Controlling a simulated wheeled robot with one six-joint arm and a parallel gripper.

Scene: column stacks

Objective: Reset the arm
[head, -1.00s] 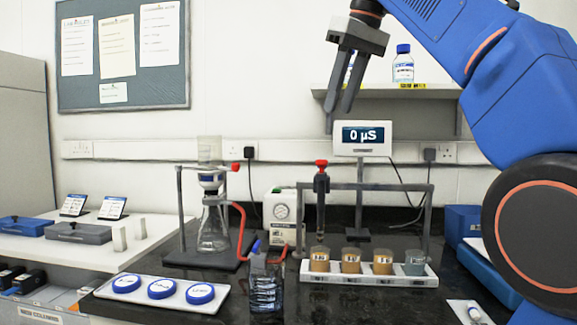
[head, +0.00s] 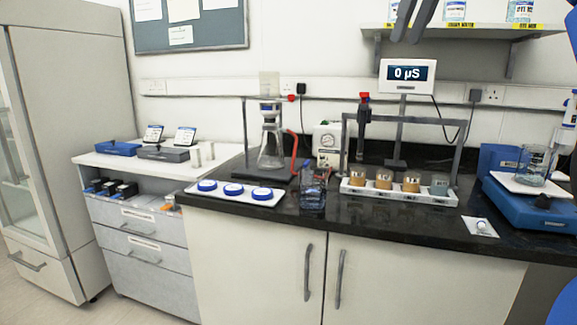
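My gripper (head: 414,20) is at the top edge of the head view, in front of the wall shelf. Only its two dark grey fingers show; they point down with a gap between them and nothing held. The rest of the gripper is cut off by the frame. A piece of my blue arm shows at the right edge. The gripper is above and apart from the conductivity display (head: 407,73), which reads 0 µS.
On the black bench (head: 330,222) stand a tray of sample cups (head: 398,192) under a grey frame, a flask (head: 271,150) on a stand, a tray of blue-lidded dishes (head: 235,191) and a blue balance (head: 530,205) holding a beaker. A tall cabinet (head: 75,150) is at left.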

